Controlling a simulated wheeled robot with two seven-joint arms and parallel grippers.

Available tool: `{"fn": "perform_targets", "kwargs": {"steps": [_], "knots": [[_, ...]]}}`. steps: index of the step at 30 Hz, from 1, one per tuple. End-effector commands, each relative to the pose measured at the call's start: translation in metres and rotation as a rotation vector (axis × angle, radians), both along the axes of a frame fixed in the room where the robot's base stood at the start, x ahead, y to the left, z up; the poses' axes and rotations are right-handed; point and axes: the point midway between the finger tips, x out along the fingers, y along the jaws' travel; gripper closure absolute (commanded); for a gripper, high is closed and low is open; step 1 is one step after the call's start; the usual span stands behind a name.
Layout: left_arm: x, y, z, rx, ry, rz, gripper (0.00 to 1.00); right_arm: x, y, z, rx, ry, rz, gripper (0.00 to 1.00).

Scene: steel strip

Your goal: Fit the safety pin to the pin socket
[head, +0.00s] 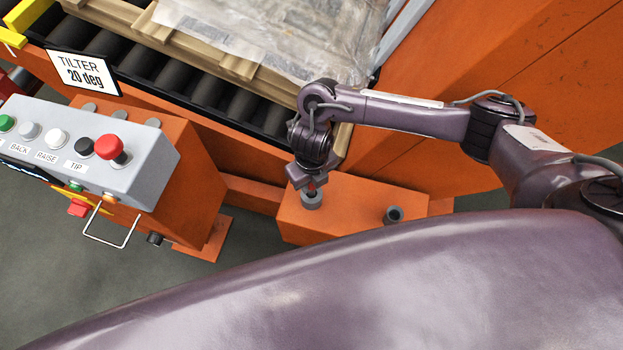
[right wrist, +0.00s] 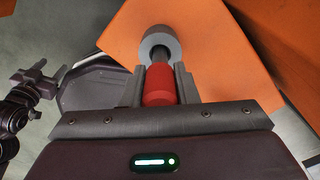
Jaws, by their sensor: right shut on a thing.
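My right gripper (head: 308,187) is shut on the red handle of the safety pin (right wrist: 159,84); only a little red shows in the head view (head: 311,187). In the right wrist view the pin's dark shaft points at a grey ring-shaped socket (right wrist: 160,42) on the orange block. The shaft's end overlaps the socket's hole; I cannot tell how deep it sits. In the head view the gripper is right over this socket (head: 312,202). What seems to be my left gripper (right wrist: 36,73) is small at the left of the wrist view, its jaws unclear.
A grey control box (head: 90,150) with buttons and a wire loop (head: 108,228) stand to the left. The roller conveyor (head: 190,80) with a wrapped load lies behind.

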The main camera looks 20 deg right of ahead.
Motion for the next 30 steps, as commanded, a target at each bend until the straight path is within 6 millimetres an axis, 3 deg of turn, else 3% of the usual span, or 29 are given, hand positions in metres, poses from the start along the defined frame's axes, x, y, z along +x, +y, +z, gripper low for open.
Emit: {"fn": "perform_targets", "kwargs": {"steps": [27,28,30], "knots": [[0.0,0.0,-0.021,0.0,0.0,0.0,0.48,0.0,0.0,-0.024,0.0,-0.001,0.0,1.0],[0.0,0.0,-0.02,0.0,0.0,0.0,0.48,0.0,0.0,-0.023,0.0,-0.001,0.0,0.7],[0.0,0.0,-0.019,0.0,0.0,0.0,0.48,0.0,0.0,-0.022,0.0,-0.001,0.0,0.61]]}}
